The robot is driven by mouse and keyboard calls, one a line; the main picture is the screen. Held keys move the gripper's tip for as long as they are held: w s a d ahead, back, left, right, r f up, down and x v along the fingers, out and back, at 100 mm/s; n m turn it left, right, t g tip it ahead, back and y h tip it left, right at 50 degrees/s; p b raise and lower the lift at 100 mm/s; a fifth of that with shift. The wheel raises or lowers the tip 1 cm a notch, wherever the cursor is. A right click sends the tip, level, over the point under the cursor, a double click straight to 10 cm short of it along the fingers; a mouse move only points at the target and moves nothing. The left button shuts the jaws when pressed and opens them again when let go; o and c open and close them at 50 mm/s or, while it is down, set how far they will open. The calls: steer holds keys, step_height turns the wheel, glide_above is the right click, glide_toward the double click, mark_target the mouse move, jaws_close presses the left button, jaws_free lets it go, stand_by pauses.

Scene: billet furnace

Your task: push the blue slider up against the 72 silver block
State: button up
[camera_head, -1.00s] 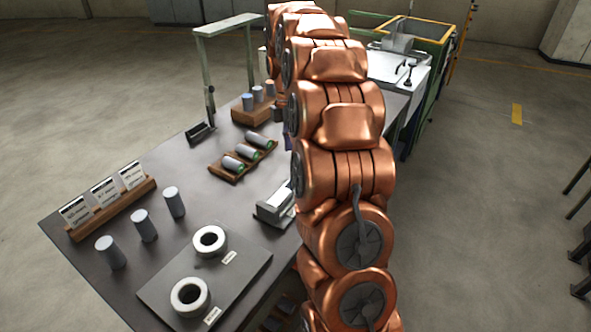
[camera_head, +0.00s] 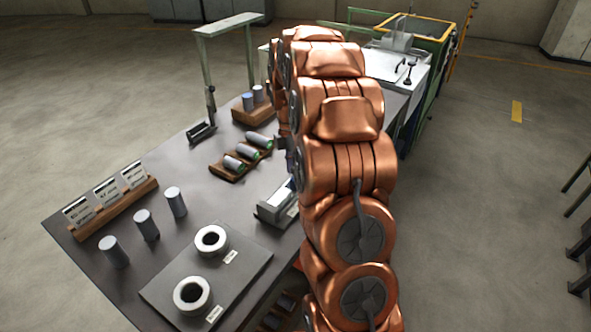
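A small grey and silver fixture (camera_head: 276,207) sits at the table's right edge, partly hidden by my copper arm. A pale block-like part shows on its top, but I cannot read any number on it. I cannot make out a blue slider for certain. My gripper is mostly hidden behind my arm; a small dark part (camera_head: 281,143) beside the arm, above the fixture, may belong to it. I cannot tell its opening or whether it touches anything.
The dark table (camera_head: 190,205) holds a wooden rack of lying cylinders (camera_head: 240,162), a wooden block (camera_head: 250,115) with upright cylinders, several standing grey cylinders, a card holder (camera_head: 115,207) and a plate with two white rings (camera_head: 212,239). A green frame (camera_head: 205,75) stands behind.

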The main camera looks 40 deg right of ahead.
mark_target(290, 192)
jaws_close()
stand_by(0.3)
steer(key=shift+a, duration=0.1)
steer(key=shift+s+a+b, duration=0.3)
steer(key=shift+a+b, duration=0.05)
steer(key=shift+a, duration=0.45)
steer(key=shift+s+a+b, duration=0.3)
steer(key=shift+a+b, duration=0.05)
steer(key=shift+a, duration=0.4)
jaws_free()
steer(key=shift+w+r, duration=0.1)
step_height(290, 192, up, 12)
steer(key=w, duration=0.2)
steer(key=shift+d+f, duration=0.2)
steer(key=shift+d, duration=0.15)
